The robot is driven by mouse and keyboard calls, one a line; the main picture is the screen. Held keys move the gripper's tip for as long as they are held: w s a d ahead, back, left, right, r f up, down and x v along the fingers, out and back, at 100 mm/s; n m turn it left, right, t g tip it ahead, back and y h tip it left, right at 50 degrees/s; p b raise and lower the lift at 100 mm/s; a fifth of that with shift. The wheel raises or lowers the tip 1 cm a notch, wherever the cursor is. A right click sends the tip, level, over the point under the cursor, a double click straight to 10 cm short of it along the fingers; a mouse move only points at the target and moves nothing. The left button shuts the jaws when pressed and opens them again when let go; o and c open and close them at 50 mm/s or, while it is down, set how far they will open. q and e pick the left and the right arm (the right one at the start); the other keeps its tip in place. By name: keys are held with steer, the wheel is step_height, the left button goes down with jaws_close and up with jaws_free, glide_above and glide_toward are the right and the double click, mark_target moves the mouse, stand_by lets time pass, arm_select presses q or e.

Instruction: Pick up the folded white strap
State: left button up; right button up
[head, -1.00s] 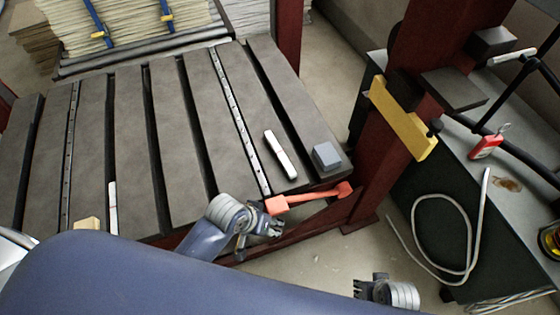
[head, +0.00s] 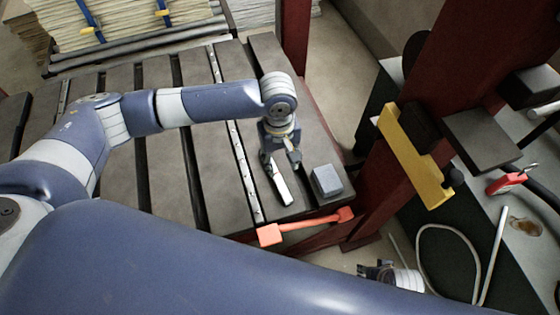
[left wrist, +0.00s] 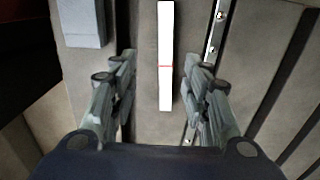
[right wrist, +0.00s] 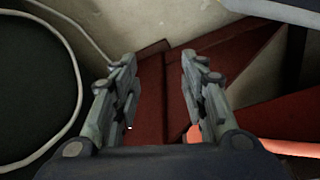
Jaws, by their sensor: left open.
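The folded white strap (head: 282,190) lies flat on a dark slat near the right end of the slatted table. My left gripper (head: 280,163) is above the strap's far end, open and empty. In the left wrist view its fingers (left wrist: 160,70) stand on either side of the strap, apart from it. My right gripper (head: 374,270) is low at the right, off the table. In the right wrist view its fingers (right wrist: 160,65) are apart with nothing between them.
A grey block (head: 326,180) sits on the table right of the strap; it also shows in the left wrist view (left wrist: 82,24). An orange-red bar (head: 300,225) runs along the table's near edge. A dark red post (head: 395,170) with a yellow bar (head: 415,160) stands at the right.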

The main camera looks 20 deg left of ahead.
arm_select(q)
steer(key=w+a, duration=0.1)
steer(key=n+b, duration=0.1)
glide_above(276, 174)
step_height(276, 174, down, 4)
steer(key=shift+d+r, duration=0.1)
steer(key=shift+f+b, duration=0.5)
steer(key=shift+f, duration=0.5)
step_height(276, 174, down, 4)
steer(key=shift+f+b, duration=0.2)
steer(key=shift+b, duration=0.65)
arm_select(e)
steer(key=w+v, duration=0.3)
steer(key=v, duration=0.9)
steer(key=shift+r+t, duration=0.4)
steer(key=shift+r, duration=0.3)
arm_select(q)
jaws_close()
